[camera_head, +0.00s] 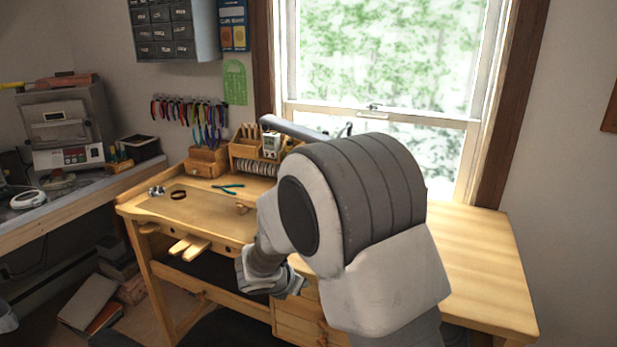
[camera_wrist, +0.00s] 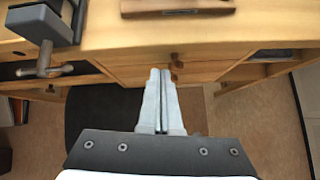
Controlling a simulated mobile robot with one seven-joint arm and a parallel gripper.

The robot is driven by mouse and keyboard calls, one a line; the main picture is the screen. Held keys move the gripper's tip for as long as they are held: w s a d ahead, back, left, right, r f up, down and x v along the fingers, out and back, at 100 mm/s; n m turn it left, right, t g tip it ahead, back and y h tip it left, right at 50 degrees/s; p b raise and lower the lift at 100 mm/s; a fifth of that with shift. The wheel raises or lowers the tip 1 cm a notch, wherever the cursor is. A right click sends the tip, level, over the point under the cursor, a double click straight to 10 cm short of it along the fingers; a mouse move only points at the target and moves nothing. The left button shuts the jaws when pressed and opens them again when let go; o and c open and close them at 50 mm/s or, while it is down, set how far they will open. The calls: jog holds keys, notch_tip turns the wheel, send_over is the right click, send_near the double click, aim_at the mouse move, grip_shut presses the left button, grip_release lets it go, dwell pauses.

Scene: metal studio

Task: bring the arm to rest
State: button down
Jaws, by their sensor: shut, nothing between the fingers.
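My arm fills the middle of the head view in front of a wooden workbench (camera_head: 490,270). My gripper (camera_head: 296,285) shows low at the centre of the head view, in front of the bench's drawers. In the wrist view my gripper (camera_wrist: 161,75) is shut and empty, its two fingers together. It points at the bench front (camera_wrist: 215,72) from the open side. I cannot tell the exact gap between the fingertips and the drawers. My arm hides part of the bench top.
Green-handled pliers (camera_head: 228,188) and a dark ring-shaped item (camera_head: 179,194) lie on the bench. A vise (camera_wrist: 45,25) is clamped at the bench edge. A side counter (camera_head: 60,215) with a machine (camera_head: 68,130) stands at the left. Boxes (camera_head: 90,300) lie on the floor. The bench's right end is clear.

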jog(key=s+d+r+m+g, duration=0.3)
jog(key=s+d+r+m, duration=1)
jog(key=d+r+m, duration=0.25)
jog(key=s+r+m+y, duration=0.1)
jog(key=s+m+y, duration=0.1)
jog(key=s+m, duration=0.5)
jog(key=s+d+r+m+y, duration=0.1)
jog(key=s+r+m, duration=0.1)
jog(key=s+m, duration=0.5)
jog(key=shift+s+t+y, duration=0.3)
jog(key=shift+s+y, duration=0.1)
jog(key=shift+s, duration=1.1)
jog(key=shift+d, duration=0.1)
